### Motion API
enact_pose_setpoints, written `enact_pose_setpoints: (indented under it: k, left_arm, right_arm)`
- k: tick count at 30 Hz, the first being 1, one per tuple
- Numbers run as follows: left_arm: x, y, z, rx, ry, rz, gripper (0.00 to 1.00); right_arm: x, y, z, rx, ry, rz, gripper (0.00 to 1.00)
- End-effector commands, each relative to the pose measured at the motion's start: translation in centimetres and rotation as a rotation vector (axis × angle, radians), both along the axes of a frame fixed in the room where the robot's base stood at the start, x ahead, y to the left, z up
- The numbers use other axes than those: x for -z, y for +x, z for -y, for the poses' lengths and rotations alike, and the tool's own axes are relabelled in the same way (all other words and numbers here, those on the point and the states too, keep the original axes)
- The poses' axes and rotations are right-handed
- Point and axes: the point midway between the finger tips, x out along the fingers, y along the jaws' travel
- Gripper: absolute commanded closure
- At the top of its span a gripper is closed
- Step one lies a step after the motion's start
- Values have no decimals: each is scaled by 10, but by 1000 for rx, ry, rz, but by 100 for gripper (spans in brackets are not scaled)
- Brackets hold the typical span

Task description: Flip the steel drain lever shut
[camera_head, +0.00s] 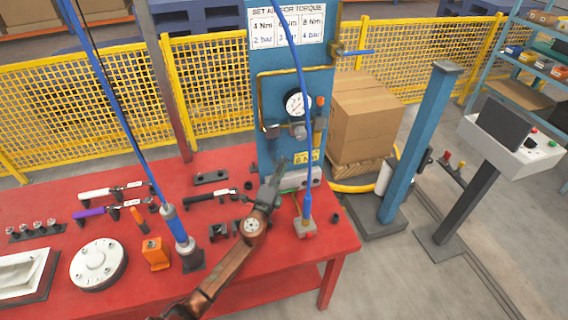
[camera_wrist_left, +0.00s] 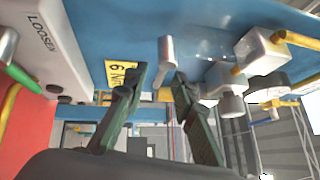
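My left gripper (camera_head: 274,180) is in front of the lower part of the blue panel (camera_head: 272,92), above the red table. In the left wrist view, its two dark fingers (camera_wrist_left: 159,80) are apart. A short steel lever (camera_wrist_left: 166,62), which looks like the drain lever, sticks out from the blue panel. Its free end shows between the two fingertips; I cannot tell whether either finger touches it. The lever cannot be made out in the head view, near my gripper. My right gripper is not in view.
A pressure gauge (camera_head: 298,103) and a steel regulator (camera_wrist_left: 224,82) are on the panel beside the lever. A yellow 6 Nm label (camera_head: 307,157) and a white block marked LOOSEN (camera_wrist_left: 38,35) are close.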

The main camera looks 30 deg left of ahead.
Motion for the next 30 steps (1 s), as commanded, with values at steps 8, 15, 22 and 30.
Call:
enact_pose_setpoints:
  k: [8,15,22,30]
  left_arm:
    - [11,-58,12,0,-4,-2,76]
    - [15,-87,19,0,-3,1,76]
    - [15,-93,20,0,0,1,76]
    - [15,-92,20,0,-1,0,76]
  right_arm:
    - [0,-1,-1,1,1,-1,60]
    - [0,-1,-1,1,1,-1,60]
    - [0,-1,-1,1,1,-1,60]
    - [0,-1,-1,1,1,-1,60]
